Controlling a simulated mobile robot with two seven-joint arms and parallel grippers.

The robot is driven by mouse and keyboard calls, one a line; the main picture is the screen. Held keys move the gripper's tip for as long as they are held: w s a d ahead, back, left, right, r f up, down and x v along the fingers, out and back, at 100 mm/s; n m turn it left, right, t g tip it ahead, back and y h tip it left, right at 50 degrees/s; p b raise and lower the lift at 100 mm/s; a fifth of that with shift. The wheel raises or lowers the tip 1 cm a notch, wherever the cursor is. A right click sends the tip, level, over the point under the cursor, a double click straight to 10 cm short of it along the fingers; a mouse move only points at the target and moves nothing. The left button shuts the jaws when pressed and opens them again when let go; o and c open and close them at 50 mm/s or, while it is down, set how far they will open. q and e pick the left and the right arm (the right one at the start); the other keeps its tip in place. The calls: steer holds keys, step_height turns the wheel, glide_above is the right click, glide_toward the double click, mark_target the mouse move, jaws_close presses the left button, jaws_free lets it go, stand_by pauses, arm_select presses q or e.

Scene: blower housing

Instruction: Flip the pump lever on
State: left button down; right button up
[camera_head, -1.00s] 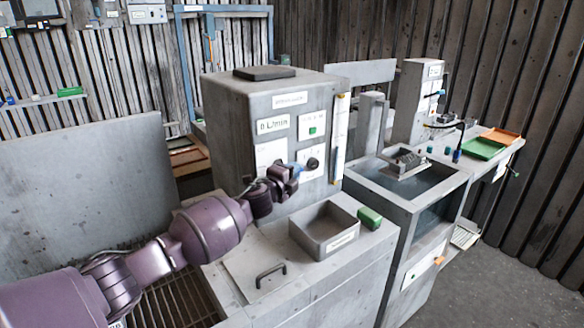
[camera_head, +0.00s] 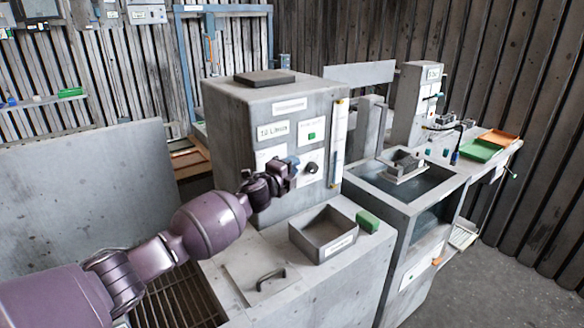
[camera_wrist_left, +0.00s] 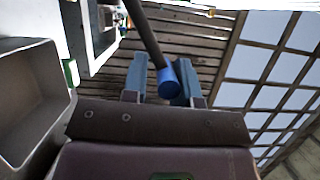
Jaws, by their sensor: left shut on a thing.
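The pump lever (camera_wrist_left: 150,38) shows in the left wrist view as a dark rod with a blue round end, reaching down from the top edge. My left gripper (camera_wrist_left: 160,86) has its two blue-grey fingers on either side of the blue end, shut on it. In the head view my left gripper (camera_head: 291,164) is in front of the grey machine housing (camera_head: 225,135), just left of a black knob (camera_head: 311,168). The lever is hard to make out there, behind the gripper. My right gripper is in neither view.
An open grey bin (camera_head: 325,250) and a green block (camera_head: 367,221) sit on the ledge below the gripper. A lid with a dark handle (camera_head: 270,280) is nearer. A water basin (camera_head: 400,185) and green tray (camera_head: 480,150) stand to the right.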

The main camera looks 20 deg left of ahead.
arm_select(q)
steer(key=shift+w+a+r, duration=0.2)
steer(key=shift+a+r, duration=0.2)
steer(key=shift+r, duration=0.25)
steer(key=c, duration=1.1)
jaws_free()
steer(key=shift+c, duration=0.2)
steer(key=shift+o, duration=0.3)
steer(key=shift+w+f, duration=0.1)
steer(key=shift+f, duration=0.1)
steer(key=shift+s+a+f, duration=0.15)
steer(key=shift+s+a, duration=0.05)
steer(key=shift+s, duration=0.35)
steer(key=v, duration=0.9)
steer(key=shift+s+d, duration=0.3)
steer(key=shift+s, duration=0.15)
steer(key=shift+f, duration=0.15)
